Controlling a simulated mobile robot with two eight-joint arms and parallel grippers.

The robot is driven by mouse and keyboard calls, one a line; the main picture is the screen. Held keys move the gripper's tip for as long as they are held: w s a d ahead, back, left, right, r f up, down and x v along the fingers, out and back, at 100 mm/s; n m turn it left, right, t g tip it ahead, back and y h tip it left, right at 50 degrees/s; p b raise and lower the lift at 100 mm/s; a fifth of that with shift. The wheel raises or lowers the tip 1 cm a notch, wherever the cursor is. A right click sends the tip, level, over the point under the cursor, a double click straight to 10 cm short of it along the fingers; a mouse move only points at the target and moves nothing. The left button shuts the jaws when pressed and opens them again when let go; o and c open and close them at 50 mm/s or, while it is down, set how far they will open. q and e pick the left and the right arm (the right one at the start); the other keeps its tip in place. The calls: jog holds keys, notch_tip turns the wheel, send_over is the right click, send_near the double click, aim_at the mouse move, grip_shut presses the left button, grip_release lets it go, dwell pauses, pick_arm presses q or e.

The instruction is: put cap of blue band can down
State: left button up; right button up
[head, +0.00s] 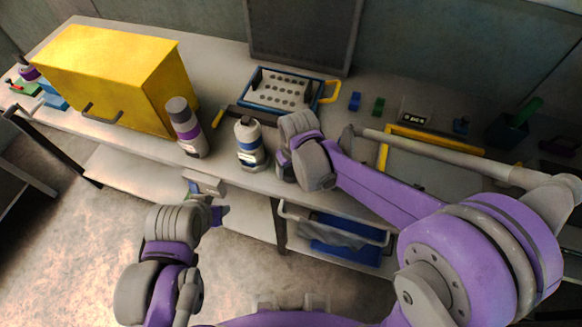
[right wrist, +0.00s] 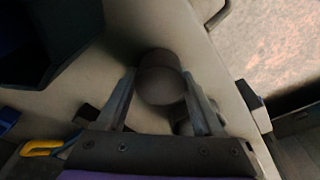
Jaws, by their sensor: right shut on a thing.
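The blue band can (head: 250,146) stands upright near the table's front edge, its pale narrow neck showing without a cap. My right gripper (head: 284,163) is just right of it, low over the table, its fingers mostly hidden in the head view. In the right wrist view its fingers are closed around the sides of a dark round cap (right wrist: 161,80). I cannot tell whether the cap touches the table. My left gripper (head: 220,212) is in front of the table edge, and its jaws are too unclear to read.
A purple band can (head: 186,128) with a grey cap stands to the left, beside a yellow box (head: 115,75). A blue-framed tray with holes (head: 283,92) lies behind. A yellow-edged panel (head: 420,160) is to the right, behind my right arm. A basket (head: 335,232) hangs below the table.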

jog(key=shift+f, duration=0.15)
jog(key=o, duration=1.3)
jog(key=shift+r, duration=0.3)
jog(key=r, duration=0.4)
jog(key=s+r, duration=0.1)
jog(key=r, duration=0.2)
jog(key=r+p, duration=0.1)
jog(key=r, duration=0.3)
jog(key=shift+s+d+r, duration=0.3)
jog(key=shift+d, duration=0.1)
